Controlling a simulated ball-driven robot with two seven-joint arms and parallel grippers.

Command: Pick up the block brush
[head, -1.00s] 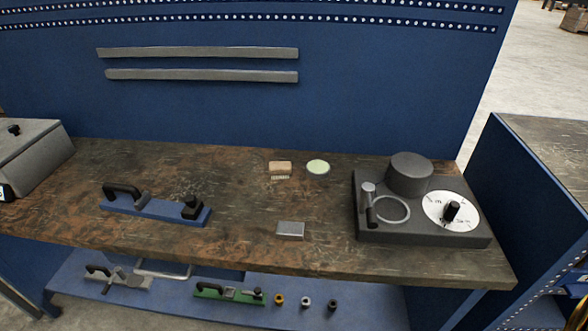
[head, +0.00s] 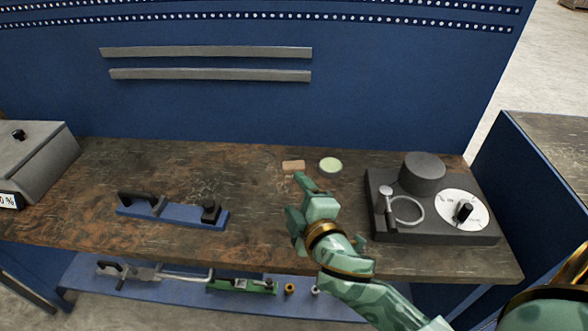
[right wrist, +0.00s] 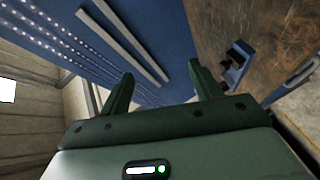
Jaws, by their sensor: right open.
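The block brush (head: 293,166) is a small tan wooden block with bristles. It lies on the back middle of the brown bench top in the head view; its front side is partly hidden by my right gripper. My right gripper (head: 304,190) is green, open and empty, over the bench just in front of the brush in the picture and apart from it. In the right wrist view its two fingers (right wrist: 161,84) are spread with nothing between them, and the brush does not show there. My left gripper is not in view.
A pale green disc (head: 330,164) lies right of the brush. A dark device with a dial (head: 425,230) stands at right. A blue fixture with black handles (head: 180,213) lies at left, with a grey box (head: 35,165) beyond. A blue panel (head: 230,115) rises behind the bench.

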